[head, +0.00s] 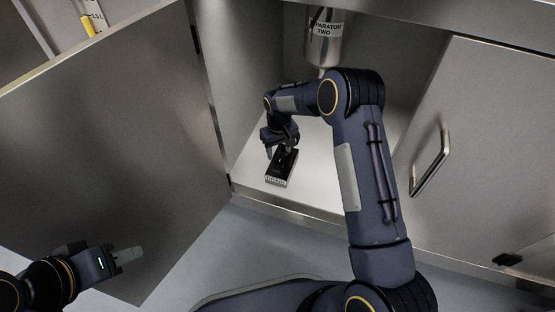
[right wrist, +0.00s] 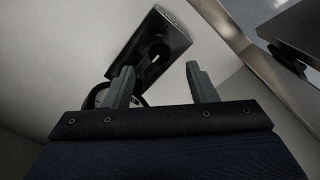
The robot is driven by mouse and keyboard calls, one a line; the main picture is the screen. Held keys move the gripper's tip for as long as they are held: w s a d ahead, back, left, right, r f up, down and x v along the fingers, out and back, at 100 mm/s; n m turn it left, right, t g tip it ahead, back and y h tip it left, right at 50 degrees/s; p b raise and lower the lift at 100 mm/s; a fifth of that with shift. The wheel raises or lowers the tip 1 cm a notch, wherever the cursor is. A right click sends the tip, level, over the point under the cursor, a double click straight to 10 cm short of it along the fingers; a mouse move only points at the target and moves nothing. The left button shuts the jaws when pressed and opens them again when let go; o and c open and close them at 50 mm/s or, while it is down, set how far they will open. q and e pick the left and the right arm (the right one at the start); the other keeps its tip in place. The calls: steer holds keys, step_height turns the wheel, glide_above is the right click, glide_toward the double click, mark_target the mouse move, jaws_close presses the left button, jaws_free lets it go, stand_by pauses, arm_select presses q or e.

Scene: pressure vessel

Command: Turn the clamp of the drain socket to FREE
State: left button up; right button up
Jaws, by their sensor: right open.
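The drain socket is a small black block (head: 284,163) with a white label on its front end, on the floor of the open cabinet. The label's print is too small to read surely. In the right wrist view the block (right wrist: 172,35) lies beyond the fingertips, with a dark round part (right wrist: 156,56) on its face. I cannot make out the clamp's setting. My right gripper (head: 281,150) is open just above the block's far end; its fingers (right wrist: 163,80) show apart with nothing between them. My left gripper (head: 128,257) is far off at the lower left, holding nothing visible.
A metal vessel (head: 326,45) labelled SEPARATOR TWO hangs at the cabinet's back. A dark curved piece (right wrist: 93,96) shows beside the block in the wrist view.

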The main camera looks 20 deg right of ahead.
mark_target(279, 162)
step_height(279, 162, down, 6)
steer(key=shift+r+b, duration=0.15)
steer(key=shift+b, duration=0.8)
steer(key=c, duration=1)
